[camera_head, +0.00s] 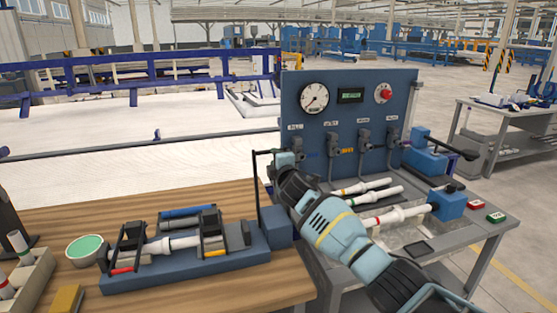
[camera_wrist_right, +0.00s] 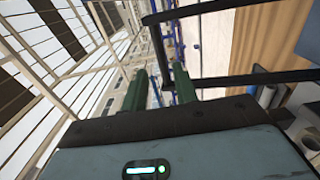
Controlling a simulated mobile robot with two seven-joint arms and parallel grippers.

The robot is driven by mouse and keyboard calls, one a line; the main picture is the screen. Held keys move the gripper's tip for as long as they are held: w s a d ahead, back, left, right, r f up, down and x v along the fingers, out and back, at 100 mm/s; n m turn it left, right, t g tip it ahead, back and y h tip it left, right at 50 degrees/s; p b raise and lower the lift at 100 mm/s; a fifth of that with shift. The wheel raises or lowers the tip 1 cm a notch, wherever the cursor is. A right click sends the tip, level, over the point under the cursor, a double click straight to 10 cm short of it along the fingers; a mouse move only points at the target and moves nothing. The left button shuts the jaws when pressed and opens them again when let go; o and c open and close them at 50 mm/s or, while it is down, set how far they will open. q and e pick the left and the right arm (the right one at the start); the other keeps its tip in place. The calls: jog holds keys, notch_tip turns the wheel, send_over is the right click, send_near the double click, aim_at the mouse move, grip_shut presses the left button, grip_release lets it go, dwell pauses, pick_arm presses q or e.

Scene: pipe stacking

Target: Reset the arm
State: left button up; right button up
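My right arm (camera_head: 335,230) reaches up from the bottom right in the head view, in front of the blue panel. Its right gripper (camera_head: 285,160) is up beside a thin black bar and is seen mostly from behind. My left gripper is not in view.
A blue fixture (camera_head: 185,268) holding a white pipe (camera_head: 172,245) sits on the wooden table (camera_head: 50,222). A green-filled bowl (camera_head: 87,249) stands left of it. The blue gauge panel (camera_head: 345,75) rises behind several pipes on the grey bench (camera_head: 450,242).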

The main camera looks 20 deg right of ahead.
jog(key=shift+s, duration=0.35)
jog(key=shift+f, duration=0.1)
